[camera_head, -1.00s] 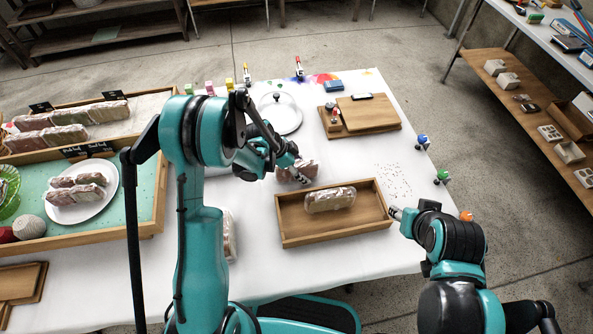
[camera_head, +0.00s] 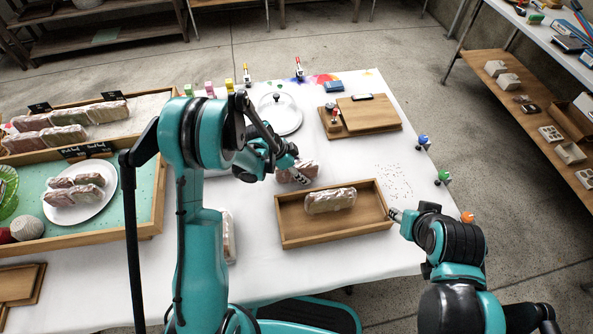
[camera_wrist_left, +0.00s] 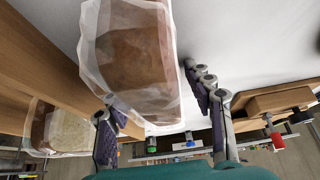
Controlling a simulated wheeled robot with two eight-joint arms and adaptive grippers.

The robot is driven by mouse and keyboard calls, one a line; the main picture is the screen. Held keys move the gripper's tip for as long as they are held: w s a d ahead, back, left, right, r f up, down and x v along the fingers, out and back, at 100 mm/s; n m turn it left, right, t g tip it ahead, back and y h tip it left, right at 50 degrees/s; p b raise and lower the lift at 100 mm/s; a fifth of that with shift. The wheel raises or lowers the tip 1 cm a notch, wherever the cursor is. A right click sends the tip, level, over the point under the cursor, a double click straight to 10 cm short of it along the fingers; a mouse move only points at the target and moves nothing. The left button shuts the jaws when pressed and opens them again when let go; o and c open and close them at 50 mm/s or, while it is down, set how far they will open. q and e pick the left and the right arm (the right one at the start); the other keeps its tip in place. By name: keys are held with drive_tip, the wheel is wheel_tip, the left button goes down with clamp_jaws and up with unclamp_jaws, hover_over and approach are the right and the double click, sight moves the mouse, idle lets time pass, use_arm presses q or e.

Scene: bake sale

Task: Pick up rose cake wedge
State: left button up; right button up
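A clear-wrapped, brownish-pink cake piece (camera_head: 302,170) lies on the white table just behind the wooden tray. It fills the upper left of the left wrist view (camera_wrist_left: 132,55); I cannot read a label to confirm it is the rose wedge. My left gripper (camera_head: 300,178) is over its near side. In the left wrist view the left gripper's fingers (camera_wrist_left: 160,125) are apart, with the cake's end between them, nearer the left finger. My right gripper (camera_head: 393,213) is at the tray's right edge; its fingers are too small to judge.
The wooden tray (camera_head: 286,238) holds another wrapped piece (camera_head: 330,200). One more wrapped piece (camera_head: 229,240) lies left of it, partly hidden by my arm. A wooden board (camera_head: 370,112) and a white round plate (camera_head: 283,119) are behind.

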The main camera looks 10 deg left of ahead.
use_arm(q)
drive_tip(key=shift+c, duration=1.4)
drive_tip(key=shift+r, duration=0.1)
